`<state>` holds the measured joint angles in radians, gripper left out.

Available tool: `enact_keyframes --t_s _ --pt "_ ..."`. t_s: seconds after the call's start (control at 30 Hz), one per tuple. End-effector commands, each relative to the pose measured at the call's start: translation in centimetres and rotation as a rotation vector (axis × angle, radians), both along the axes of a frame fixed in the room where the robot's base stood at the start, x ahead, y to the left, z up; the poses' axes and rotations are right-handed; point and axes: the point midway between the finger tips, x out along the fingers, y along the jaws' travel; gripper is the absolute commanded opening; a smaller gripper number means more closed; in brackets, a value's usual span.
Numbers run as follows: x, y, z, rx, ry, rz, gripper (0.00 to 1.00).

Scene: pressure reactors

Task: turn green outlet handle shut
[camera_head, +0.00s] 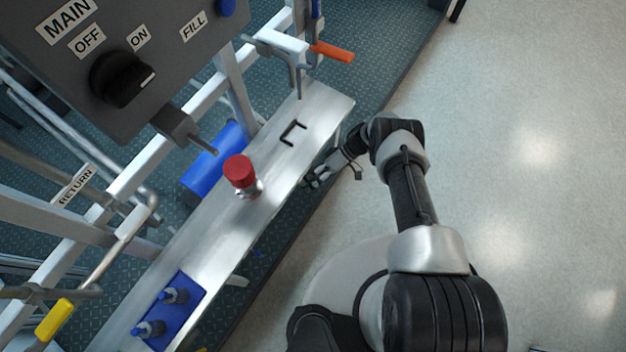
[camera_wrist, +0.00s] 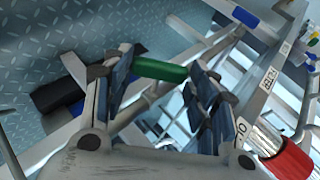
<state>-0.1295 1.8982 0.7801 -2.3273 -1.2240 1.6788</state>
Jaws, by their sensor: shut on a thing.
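The green outlet handle (camera_wrist: 160,70) shows in the wrist view as a short green bar between my fingers. My gripper (camera_wrist: 166,76) is shut on it, with one finger at each end of the green part. In the head view my gripper (camera_head: 312,181) is beside the right edge of the metal bench, low down. The green handle cannot be made out there; the bench edge and my gripper hide it.
The metal bench (camera_head: 212,222) carries a red-capped fitting (camera_head: 240,172), a black bracket (camera_head: 292,132) and a blue tray (camera_head: 191,325). An orange handle (camera_head: 332,51) juts out at the top. A dial panel (camera_head: 70,105) overhangs the upper left. Open floor (camera_head: 530,150) lies right.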

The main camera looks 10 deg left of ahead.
Motion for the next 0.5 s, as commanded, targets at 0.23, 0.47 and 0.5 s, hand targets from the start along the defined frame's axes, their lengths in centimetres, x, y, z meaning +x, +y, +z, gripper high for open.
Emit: enact_keyframes --t_s 0.23,0.47,0.5 --pt "0.18 0.1 -0.07 0.018 0.035 -0.004 0.29" --pt "0.26 0.14 -0.03 0.022 0.043 -0.004 0.29" --pt "0.26 0.15 -0.02 0.023 0.045 -0.005 0.29"
